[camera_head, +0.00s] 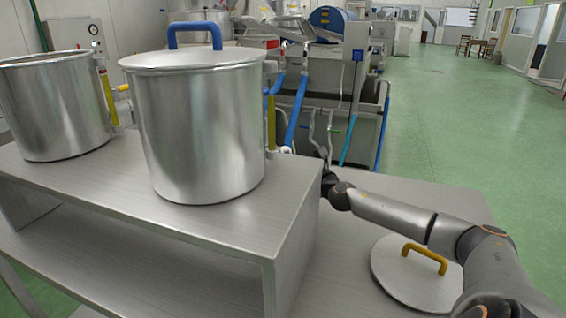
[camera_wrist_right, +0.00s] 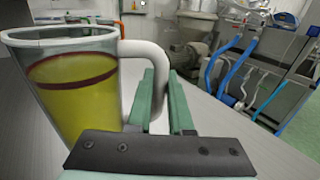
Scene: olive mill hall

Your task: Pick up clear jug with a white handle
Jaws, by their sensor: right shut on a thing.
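A clear jug (camera_wrist_right: 75,95) with a white handle (camera_wrist_right: 156,52) fills the left of the right wrist view. It holds yellow-green liquid with a dark red band near the liquid's top. My right gripper (camera_wrist_right: 162,92) has its green fingers on either side of the handle's lower part and is shut on it. The jug looks nearly upright; whether its base touches the surface is hidden. In the head view my right arm reaches behind the metal riser, where the gripper and jug are hidden. My left gripper is not in view.
A lidded steel pot (camera_head: 200,130) with a blue handle and an open steel pot (camera_head: 55,105) stand on the metal riser (camera_head: 105,185). A round lid (camera_head: 400,278) with a yellow handle lies on the lower table by my right arm. Green floor is open at right.

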